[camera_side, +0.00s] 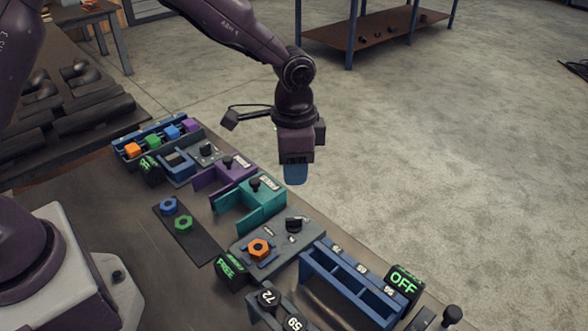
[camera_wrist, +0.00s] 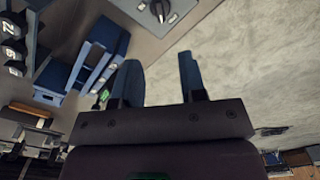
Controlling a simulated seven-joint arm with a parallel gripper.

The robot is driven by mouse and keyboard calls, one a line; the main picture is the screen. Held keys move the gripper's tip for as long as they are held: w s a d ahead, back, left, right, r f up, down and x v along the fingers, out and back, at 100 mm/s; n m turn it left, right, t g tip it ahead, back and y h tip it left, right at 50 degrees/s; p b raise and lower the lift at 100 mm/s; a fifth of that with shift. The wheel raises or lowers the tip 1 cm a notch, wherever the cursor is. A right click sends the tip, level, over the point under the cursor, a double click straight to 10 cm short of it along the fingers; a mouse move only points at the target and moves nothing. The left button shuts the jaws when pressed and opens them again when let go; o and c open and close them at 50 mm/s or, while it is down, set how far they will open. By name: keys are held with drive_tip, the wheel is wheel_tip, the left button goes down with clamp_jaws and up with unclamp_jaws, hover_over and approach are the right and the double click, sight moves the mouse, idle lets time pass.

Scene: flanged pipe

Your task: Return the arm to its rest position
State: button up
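My gripper (camera_side: 296,172) hangs from my arm above the far edge of the workbench in the side view, pointing down. In the wrist view my gripper (camera_wrist: 160,76) shows two dark blue fingers standing apart, with only bench edge and floor between them. It looks open and empty. From the side the fingers overlap into one blue shape, so the gap is hidden there. The gripper appears clear of the fixtures below it.
The workbench (camera_side: 120,220) carries a teal bracket (camera_side: 262,205), a purple bracket (camera_side: 212,178), an orange nut (camera_side: 259,248), blue (camera_side: 168,206) and green nuts (camera_side: 183,223), a blue rack (camera_side: 345,285) and an OFF sign (camera_side: 403,282). Open floor (camera_side: 450,180) lies right.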

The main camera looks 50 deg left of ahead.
drive_tip(key=s+a+r+n+t, duration=0.3)
drive_tip(key=s+a+r+n, duration=0.15)
drive_tip(key=s+r, duration=0.55)
drive_tip(key=s+a+r+n+t, duration=0.25)
drive_tip(key=s+a+r, duration=0.35)
drive_tip(key=s+r, duration=0.45)
drive_tip(key=m+g, duration=0.6)
drive_tip(key=m, duration=0.1)
approach(294, 218)
drive_tip(key=shift+t, duration=0.25)
drive_tip(key=f, duration=0.9)
drive_tip(key=shift+s+f, duration=0.2)
drive_tip(key=shift+c, duration=0.4)
